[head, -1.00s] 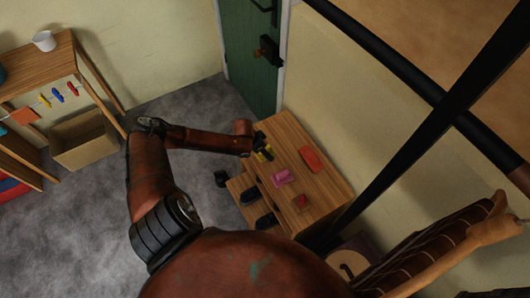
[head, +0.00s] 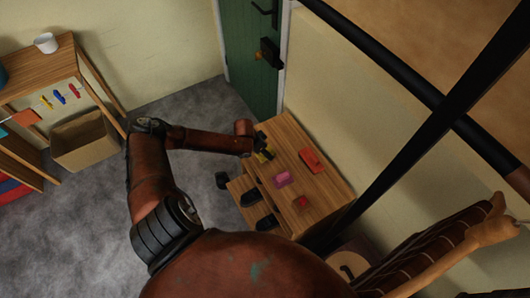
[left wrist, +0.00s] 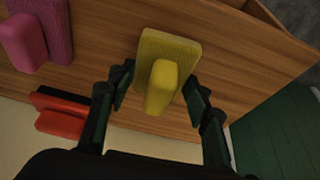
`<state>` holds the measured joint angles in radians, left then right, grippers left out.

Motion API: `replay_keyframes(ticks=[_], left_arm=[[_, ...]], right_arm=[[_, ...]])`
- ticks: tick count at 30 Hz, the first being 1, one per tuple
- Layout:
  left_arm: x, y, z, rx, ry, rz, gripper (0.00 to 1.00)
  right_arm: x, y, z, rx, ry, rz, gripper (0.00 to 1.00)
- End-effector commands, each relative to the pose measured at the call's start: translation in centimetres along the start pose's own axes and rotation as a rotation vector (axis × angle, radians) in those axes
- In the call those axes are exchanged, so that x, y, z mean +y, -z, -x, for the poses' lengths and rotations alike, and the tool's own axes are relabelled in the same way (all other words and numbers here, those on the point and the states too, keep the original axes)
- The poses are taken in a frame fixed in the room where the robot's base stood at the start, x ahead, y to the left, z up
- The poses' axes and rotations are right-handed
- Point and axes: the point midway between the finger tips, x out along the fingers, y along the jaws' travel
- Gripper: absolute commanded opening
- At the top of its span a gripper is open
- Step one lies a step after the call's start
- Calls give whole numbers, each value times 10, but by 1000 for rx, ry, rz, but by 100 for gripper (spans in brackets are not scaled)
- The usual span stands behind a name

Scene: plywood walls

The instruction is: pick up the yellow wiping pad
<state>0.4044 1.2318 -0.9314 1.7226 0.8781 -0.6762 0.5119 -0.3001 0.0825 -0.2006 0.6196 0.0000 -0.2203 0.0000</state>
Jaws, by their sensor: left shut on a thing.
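The yellow wiping pad (left wrist: 168,55) is a flat block with a raised handle (left wrist: 161,88). It is on the wooden cabinet top, and in the head view only a small yellow part (head: 267,155) shows beside my gripper. My left gripper (left wrist: 158,82) is shut on the yellow pad, with one dark finger on each side of it. It also shows in the head view (head: 262,148), at the top's far left edge. I cannot tell whether the pad is clear of the wood. My right gripper is not in view.
A pink pad (head: 282,179), an orange-red pad (head: 312,160) and a small red item (head: 303,201) sit on the wooden top (head: 325,187). Open drawers (head: 251,206) project at its left. A green door (head: 254,60) and the wall are close behind.

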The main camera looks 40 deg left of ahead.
Motion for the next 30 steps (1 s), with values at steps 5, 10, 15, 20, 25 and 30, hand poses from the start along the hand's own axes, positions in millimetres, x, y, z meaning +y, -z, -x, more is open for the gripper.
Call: replay_keyframes(ticks=[5,10,15,20,25,30], left_arm=[[0,3,34,0,2,-1,22],[4,-11,79,-1,3,-2,22],[10,-36,115,-3,1,-1,22],[14,-59,137,-2,2,-1,22],[18,-74,152,-1,2,0,22],[19,-81,159,0,1,0,22]], right_arm=[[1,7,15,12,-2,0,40],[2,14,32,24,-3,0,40],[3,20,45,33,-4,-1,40],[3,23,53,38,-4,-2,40],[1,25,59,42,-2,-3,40],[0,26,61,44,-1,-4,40]])
